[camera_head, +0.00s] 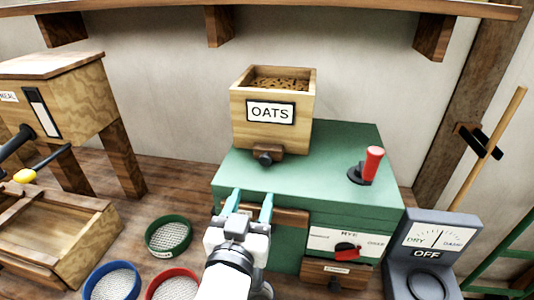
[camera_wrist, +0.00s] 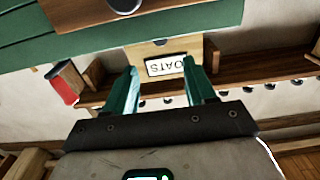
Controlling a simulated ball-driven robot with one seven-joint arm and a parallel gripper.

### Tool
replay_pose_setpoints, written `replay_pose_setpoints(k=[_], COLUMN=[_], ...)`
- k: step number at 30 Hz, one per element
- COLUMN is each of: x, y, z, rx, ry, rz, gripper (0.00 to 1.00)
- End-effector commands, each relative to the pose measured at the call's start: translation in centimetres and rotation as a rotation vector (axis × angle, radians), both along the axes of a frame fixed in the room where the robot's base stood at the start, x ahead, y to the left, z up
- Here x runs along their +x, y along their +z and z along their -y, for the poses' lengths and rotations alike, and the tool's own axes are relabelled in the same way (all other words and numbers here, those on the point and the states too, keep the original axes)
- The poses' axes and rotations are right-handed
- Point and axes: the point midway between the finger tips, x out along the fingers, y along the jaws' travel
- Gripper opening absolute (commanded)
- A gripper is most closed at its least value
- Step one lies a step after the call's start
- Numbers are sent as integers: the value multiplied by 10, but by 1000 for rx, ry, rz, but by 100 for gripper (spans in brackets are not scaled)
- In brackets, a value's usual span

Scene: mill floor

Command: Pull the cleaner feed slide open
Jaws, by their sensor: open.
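The cleaner is a green box-shaped machine (camera_head: 335,150) with a wooden hopper (camera_head: 240,105) labelled OATS on top. The feed slide (camera_head: 265,154) looks to be the small wooden piece with a dark round knob at the hopper's foot; how far in it sits is hard to tell. My gripper (camera_head: 249,203) is open and empty, its two teal fingers over the cleaner's front edge, below and apart from that knob. In the wrist view the picture is turned over; the OATS label (camera_wrist: 165,65) shows between the gripper fingers (camera_wrist: 161,70).
A red-handled lever (camera_head: 372,165) stands on the cleaner's top at right. A RYE dial (camera_head: 347,246) and a wooden drawer (camera_head: 320,271) are on its front. A grey DRY/DAMP meter (camera_head: 430,240) stands right. Green, blue and red sieves (camera_head: 168,235) lie left on the floor.

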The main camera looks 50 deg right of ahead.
Motion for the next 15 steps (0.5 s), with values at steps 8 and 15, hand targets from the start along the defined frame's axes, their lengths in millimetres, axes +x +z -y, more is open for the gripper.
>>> replay_pose_setpoints(k=[8,15], x=[11,35], y=[4,4], z=[15,52], rx=[-4,-4], ry=[-2,-4], rz=[3,1], gripper=[55,55])
